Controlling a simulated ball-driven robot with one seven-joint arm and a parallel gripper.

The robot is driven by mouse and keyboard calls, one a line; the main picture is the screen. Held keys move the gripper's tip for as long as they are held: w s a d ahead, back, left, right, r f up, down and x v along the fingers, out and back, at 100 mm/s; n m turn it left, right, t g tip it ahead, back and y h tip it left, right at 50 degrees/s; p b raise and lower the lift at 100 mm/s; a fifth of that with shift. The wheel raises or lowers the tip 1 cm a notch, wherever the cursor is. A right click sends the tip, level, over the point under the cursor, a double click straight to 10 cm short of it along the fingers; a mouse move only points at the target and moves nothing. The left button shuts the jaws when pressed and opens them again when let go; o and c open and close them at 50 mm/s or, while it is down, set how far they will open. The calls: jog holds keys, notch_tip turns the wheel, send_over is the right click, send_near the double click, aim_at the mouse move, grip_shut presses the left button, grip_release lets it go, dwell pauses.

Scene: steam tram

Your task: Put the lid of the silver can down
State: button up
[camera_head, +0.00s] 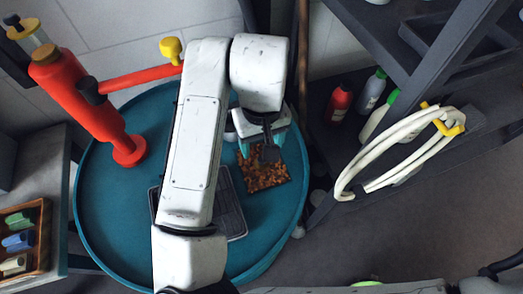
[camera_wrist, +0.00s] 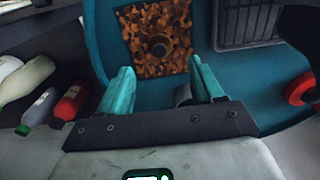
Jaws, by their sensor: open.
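My gripper (camera_wrist: 160,68) is open, its two teal fingers apart with nothing between their tips. In the head view my gripper (camera_head: 263,143) hangs over the right part of the round teal table, by a brown speckled mat (camera_head: 264,180). In the wrist view a small dark round piece with a brownish top (camera_wrist: 160,46) stands on the mat (camera_wrist: 178,18), ahead of the fingers; I cannot tell whether it is the lid. A grey rounded thing (camera_wrist: 183,93) shows partly behind my gripper's crossbar. It may be the silver can, but most of it is hidden.
A dark grey tray (camera_head: 236,212) lies beside the mat, partly behind my arm. A red pump-like post (camera_head: 75,95) stands at the table's left rim. Bottles (camera_head: 340,103) and a cream hoop (camera_head: 352,172) are on the dark shelf at right. Bare teal table (camera_head: 115,210) is clear at left.

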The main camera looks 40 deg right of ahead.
jog(key=shift+r, duration=2.65)
